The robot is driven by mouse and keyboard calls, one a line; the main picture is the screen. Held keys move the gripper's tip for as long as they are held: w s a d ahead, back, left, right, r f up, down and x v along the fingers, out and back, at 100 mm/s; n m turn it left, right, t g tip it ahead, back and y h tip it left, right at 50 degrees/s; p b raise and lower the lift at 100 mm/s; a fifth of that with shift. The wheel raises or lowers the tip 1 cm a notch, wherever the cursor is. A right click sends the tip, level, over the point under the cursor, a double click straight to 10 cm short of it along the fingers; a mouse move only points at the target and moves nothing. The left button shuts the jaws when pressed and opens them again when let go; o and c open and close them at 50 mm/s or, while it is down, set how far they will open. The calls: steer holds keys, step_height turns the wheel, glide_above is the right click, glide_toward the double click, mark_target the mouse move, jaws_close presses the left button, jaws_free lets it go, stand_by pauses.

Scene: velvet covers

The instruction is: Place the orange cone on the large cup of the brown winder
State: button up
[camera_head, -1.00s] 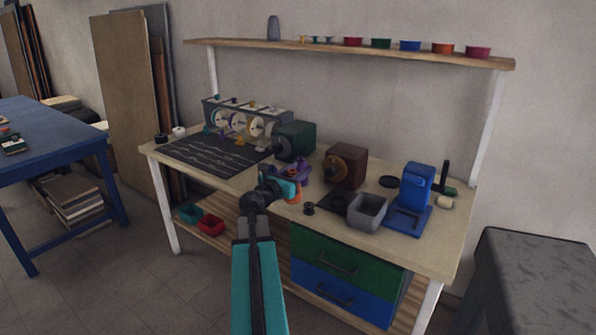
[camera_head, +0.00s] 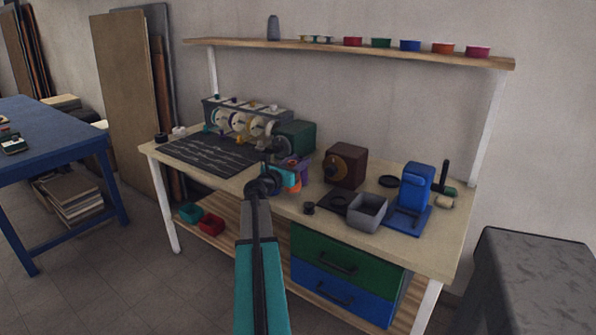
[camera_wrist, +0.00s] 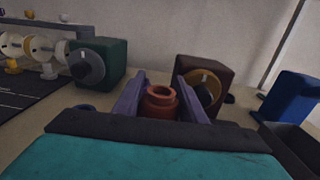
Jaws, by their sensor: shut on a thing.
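My gripper (camera_wrist: 160,98) has purple fingers closed on the orange cone (camera_wrist: 161,103), which shows as a ringed orange top between them in the wrist view. In the head view my gripper (camera_head: 299,174) is above the front middle of the bench, and the cone is mostly hidden behind my teal wrist. The brown winder (camera_head: 345,166) stands on the bench to the right of my gripper, apart from the cone. Its round face with a yellow ring (camera_wrist: 205,86) shows just right of the fingers in the wrist view. The cup sizes cannot be told.
A green winder (camera_head: 295,138) stands behind and left, near a grey machine with several white discs (camera_head: 238,122). A dark mat (camera_head: 212,155) covers the bench's left part.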

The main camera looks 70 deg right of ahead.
steer(key=shift+f, duration=1.75)
steer(key=shift+f, duration=0.1)
steer(key=o, duration=1.4)
steer(key=shift+b+v, duration=0.4)
steer(key=shift+v, duration=5.65)
